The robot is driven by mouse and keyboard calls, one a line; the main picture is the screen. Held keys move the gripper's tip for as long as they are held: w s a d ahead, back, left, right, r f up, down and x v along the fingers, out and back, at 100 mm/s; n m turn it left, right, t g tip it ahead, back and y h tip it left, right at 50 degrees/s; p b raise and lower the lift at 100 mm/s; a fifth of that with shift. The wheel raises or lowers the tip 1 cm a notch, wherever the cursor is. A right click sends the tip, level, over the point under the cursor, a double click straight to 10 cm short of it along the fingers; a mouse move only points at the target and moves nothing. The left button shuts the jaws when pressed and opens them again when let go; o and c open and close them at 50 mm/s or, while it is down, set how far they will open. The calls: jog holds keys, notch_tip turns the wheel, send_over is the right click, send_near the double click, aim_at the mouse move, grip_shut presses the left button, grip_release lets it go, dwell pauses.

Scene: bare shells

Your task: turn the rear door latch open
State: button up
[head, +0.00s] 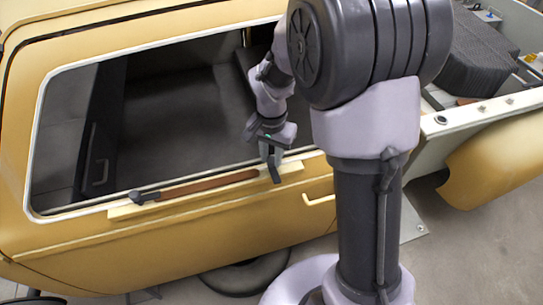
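A long brown bar (210,185) with a dark knob-like end (144,196) lies along a cream strip (290,169) under the large window opening of a yellow vehicle body. A small cream pull handle (319,200) is on the body to the right and below. I cannot tell for certain which of these is the rear door latch. My gripper (272,166) points down at the right end of the brown bar, close to the cream strip. Its fingers overlap in this view, so its opening and any contact are unclear. No held object shows.
The yellow body (200,238) fills the left, with a pale-rimmed window opening (45,110) and a dark interior. A dark ribbed seat-like block (478,60) and a pale rail (480,112) are at right. Bare grey floor (425,265) is at lower right.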

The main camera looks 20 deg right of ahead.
aim_at(271, 159)
jog(key=o, duration=0.4)
jog(key=shift+o, duration=0.2)
notch_tip(271, 159, up, 18)
jog(key=shift+f+p, duration=0.25)
jog(key=shift+p, duration=0.05)
